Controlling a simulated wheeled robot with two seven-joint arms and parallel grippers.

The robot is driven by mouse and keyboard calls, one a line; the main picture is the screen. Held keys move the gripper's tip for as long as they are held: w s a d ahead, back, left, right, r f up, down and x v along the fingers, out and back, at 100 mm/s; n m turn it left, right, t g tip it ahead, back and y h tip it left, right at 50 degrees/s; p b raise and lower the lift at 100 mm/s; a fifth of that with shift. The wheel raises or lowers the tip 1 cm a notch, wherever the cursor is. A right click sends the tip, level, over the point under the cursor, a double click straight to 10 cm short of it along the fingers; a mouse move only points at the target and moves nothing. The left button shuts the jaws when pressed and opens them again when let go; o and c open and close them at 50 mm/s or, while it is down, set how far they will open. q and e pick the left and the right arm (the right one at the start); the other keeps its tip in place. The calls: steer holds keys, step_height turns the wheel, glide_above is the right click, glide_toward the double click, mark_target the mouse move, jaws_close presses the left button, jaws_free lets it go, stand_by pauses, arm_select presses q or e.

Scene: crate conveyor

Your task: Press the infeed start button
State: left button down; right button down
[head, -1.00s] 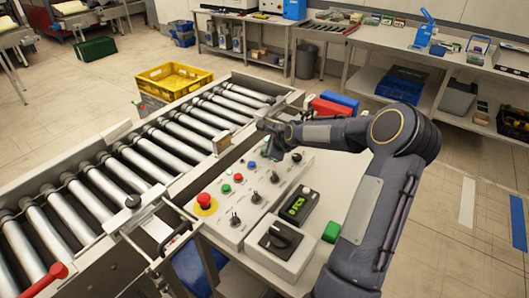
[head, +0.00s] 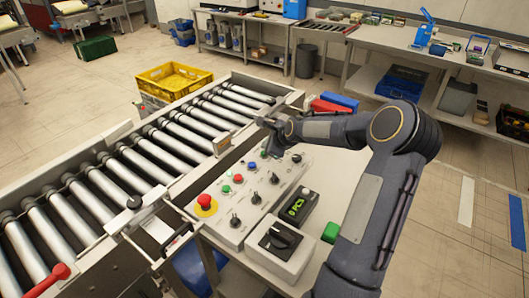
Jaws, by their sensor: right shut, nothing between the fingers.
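The control panel (head: 247,219) is a pale sloped box beside the roller conveyor. It carries a red emergency stop on a yellow ring (head: 206,202), a green button (head: 227,189), a red button (head: 238,178), a blue button (head: 252,165) and several black selector knobs. Labels are too small to read, so I cannot tell which button is the infeed start. My right gripper (head: 268,152) is shut and empty at the panel's far end, near the blue button. Its fingertips are small and dark, and I cannot tell whether they touch anything. My left gripper is out of view.
The roller conveyor (head: 150,150) runs along the panel's left side. A yellow crate (head: 174,80) stands behind it. Red and blue bins (head: 333,103) lie beyond my forearm.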

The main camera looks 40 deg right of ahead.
steer(key=shift+r+p, duration=1.45)
steer(key=shift+r, duration=1.05)
steer(key=shift+f, duration=0.1)
steer(key=s+a+r+n+g+y, duration=0.1)
steer(key=s+a+r+n, duration=0.3)
steer(key=s+a+n, duration=0.3)
steer(key=s+a+r+n+g, duration=0.1)
steer(key=s+a+r+n, duration=0.35)
steer(key=a, duration=0.45)
steer(key=s+a+f+n+y, duration=0.1)
steer(key=s+a+n, duration=0.5)
steer(key=s, duration=0.4)
steer(key=s+a+f+n+g+y, duration=0.1)
steer(key=s+a+n+y, duration=0.1)
steer(key=s+a+n, duration=0.4)
steer(key=s+n, duration=0.2)
steer(key=s, duration=0.3)
steer(key=shift+s+f+g+b, duration=0.15)
steer(key=shift+f+g+b, duration=0.15)
steer(key=shift+f+b, duration=0.05)
